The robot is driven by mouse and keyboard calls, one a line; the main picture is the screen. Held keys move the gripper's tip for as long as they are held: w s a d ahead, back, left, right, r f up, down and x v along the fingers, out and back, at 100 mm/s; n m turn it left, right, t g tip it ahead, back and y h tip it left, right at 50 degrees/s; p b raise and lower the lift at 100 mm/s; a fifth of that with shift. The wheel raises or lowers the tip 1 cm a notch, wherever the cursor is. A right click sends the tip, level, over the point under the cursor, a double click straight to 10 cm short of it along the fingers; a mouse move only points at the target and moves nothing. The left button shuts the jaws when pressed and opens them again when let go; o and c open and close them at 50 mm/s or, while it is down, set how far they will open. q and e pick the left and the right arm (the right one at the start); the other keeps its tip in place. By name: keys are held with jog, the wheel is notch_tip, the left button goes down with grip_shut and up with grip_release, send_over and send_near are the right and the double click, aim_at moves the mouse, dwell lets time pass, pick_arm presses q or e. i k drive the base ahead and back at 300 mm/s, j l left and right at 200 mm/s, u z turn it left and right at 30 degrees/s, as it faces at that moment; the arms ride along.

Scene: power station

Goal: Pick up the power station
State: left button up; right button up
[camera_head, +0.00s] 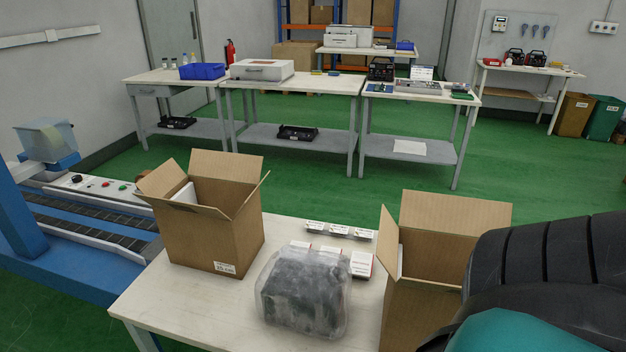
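A dark, boxy object wrapped in a cloudy clear plastic bag (303,293) sits on the near table (185,310) between two open cardboard boxes. It may be the power station; the wrapping blurs its detail. A black device (381,69) with a handle stands on a table farther back. Two small black-and-red devices (515,57) stand on the back right table. Neither gripper is visible. A black ribbed and teal part, apparently my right arm, fills the lower right corner and hides part of the right box.
An open cardboard box (215,235) stands left of the bag, with something white inside. Another open box (420,300) stands close on the right. Small white-and-red cartons (361,264) lie behind the bag. A blue conveyor (90,260) adjoins at left.

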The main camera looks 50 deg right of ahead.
aim_at(299, 290)
jog(key=i+l+u, duration=0.1)
jog(key=i, duration=0.35)
jog(key=i+l, duration=0.15)
jog(key=i, duration=0.3)
jog(key=u, duration=7.9)
